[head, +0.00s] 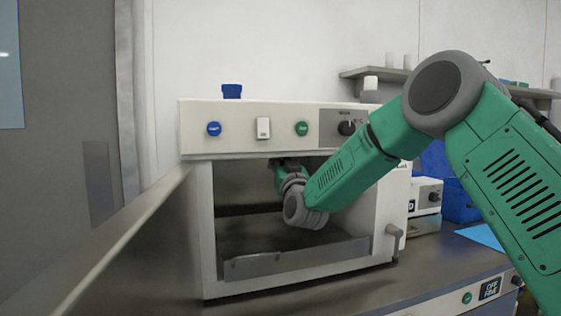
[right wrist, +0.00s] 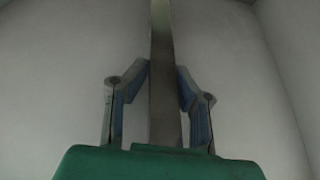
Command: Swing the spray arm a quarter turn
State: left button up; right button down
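The spray arm (right wrist: 163,85) shows in the right wrist view as a long, flat grey metal bar running up the middle of the picture. My right gripper (right wrist: 163,66) has one finger on each side of this bar, with the tips close to its edges. I cannot tell whether the fingers press on it or stand clear of it. In the head view my right arm reaches into the open chamber of the white washer cabinet (head: 250,141), bending upward at the wrist. There the front panel hides the gripper's fingers and the spray arm. My left gripper is not in view.
The cabinet door (head: 110,245) stands open at the left. A grey ledge (head: 290,260) crosses the chamber's lower front. Buttons and a knob (head: 346,128) sit on the top panel. A white device (head: 425,195) and blue bin (head: 459,200) stand at the right on the counter.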

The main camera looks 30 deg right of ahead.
jog(key=shift+s+d+f+n+y, duration=0.1)
jog(key=shift+d+n+y, duration=0.05)
jog(key=shift+d+y, duration=0.2)
jog(key=shift+s+d+f+n+y, duration=0.15)
jog(key=shift+d+y, duration=0.1)
jog(key=shift+d, duration=0.15)
jog(key=shift+w, duration=0.1)
jog(key=c, duration=1.6)
grip_release()
jog(key=shift+o, duration=1.2)
jog(key=shift+w, duration=0.15)
jog(key=v, duration=1.2)
jog(key=shift+d+f, duration=0.15)
jog(key=shift+f, duration=0.05)
